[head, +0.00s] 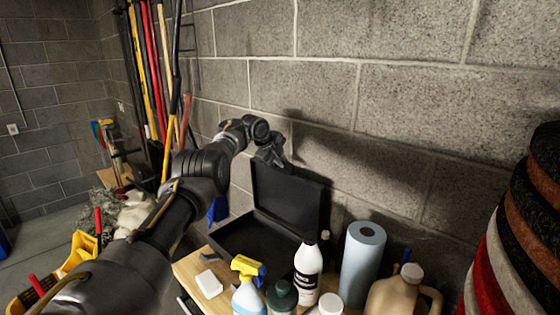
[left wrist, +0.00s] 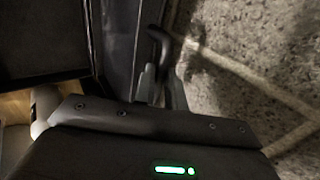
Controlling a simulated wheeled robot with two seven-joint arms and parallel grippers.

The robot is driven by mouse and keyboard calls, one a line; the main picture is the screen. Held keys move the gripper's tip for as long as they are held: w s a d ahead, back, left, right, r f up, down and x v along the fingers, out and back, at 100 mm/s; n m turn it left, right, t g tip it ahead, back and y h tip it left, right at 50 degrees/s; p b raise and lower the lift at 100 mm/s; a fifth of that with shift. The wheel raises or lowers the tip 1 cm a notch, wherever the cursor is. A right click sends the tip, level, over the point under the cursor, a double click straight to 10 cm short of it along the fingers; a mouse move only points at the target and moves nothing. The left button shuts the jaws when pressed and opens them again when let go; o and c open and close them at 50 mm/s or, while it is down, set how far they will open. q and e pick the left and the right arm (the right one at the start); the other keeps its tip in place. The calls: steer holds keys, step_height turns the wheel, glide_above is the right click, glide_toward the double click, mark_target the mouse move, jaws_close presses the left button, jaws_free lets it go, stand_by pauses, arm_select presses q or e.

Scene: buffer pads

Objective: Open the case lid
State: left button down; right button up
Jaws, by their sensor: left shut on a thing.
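The black case (head: 262,240) sits on the wooden table with its lid (head: 288,196) standing up, near the block wall. The case is open and its dark inside shows; it looks empty. My left gripper (head: 274,160) is at the top left of the raised lid. In the left wrist view the left fingers (left wrist: 161,88) are shut at the lid's edge (left wrist: 120,45), beside a dark curved part that looks like a handle (left wrist: 158,42). The exact contact is hard to see. My right gripper is not in view.
A yellow-topped spray bottle (head: 248,290), a white bottle (head: 308,268), a blue paper roll (head: 362,262) and a tan jug (head: 402,292) crowd the table's front right. A white block (head: 209,284) lies on the wooden table (head: 188,270). Round pads (head: 530,230) are stacked at right.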

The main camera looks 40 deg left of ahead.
arm_select(q)
steer(key=shift+w+r, duration=0.1)
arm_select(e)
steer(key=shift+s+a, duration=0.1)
arm_select(q)
steer(key=c, duration=1.7)
jaws_free()
steer(key=shift+o, duration=1.1)
steer(key=shift+d, duration=0.1)
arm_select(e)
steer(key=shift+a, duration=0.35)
arm_select(q)
steer(key=shift+s+r+b, duration=0.25)
steer(key=shift+s+b, duration=0.05)
steer(key=shift+b, duration=0.25)
steer(key=b+v, duration=0.5)
steer(key=v, duration=0.5)
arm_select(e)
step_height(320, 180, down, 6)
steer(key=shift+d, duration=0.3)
arm_select(q)
steer(key=shift+w, duration=0.1)
